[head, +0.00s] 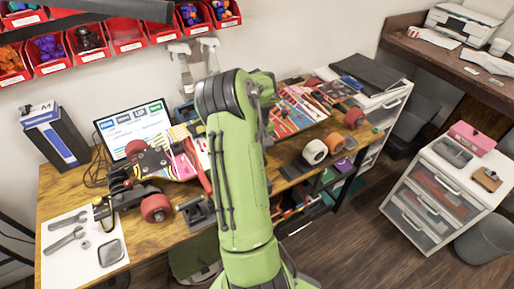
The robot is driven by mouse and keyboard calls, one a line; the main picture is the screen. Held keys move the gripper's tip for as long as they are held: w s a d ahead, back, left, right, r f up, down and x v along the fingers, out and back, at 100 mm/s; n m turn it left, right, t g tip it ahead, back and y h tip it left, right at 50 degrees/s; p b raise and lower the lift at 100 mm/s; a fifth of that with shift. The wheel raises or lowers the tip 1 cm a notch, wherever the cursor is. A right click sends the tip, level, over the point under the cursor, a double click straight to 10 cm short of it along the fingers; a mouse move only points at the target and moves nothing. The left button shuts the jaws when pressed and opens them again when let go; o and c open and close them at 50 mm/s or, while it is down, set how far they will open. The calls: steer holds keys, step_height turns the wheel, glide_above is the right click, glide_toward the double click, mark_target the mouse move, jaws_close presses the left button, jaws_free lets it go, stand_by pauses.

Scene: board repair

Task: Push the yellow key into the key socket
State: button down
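I cannot make out the yellow key or the key socket in the head view. Either may be hidden or too small to tell. My green arm (238,190) rises through the middle of the picture and covers the centre of the wooden workbench (60,187). My gripper does not show; the upper arm hides whatever is behind it.
Skateboard parts with red wheels (156,208) lie on the bench's left half, near a screen (132,128) and a white sheet (80,255) with wrenches. White and orange wheels (315,151) sit right of my arm. A drawer unit (440,200) stands at right.

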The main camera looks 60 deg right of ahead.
steer(key=c, duration=0.6)
jaws_free()
steer(key=shift+o, duration=0.2)
steer(key=shift+r, duration=0.1)
steer(key=shift+r+p, duration=3.85)
steer(key=shift+r, duration=0.7)
steer(key=shift+f, duration=0.1)
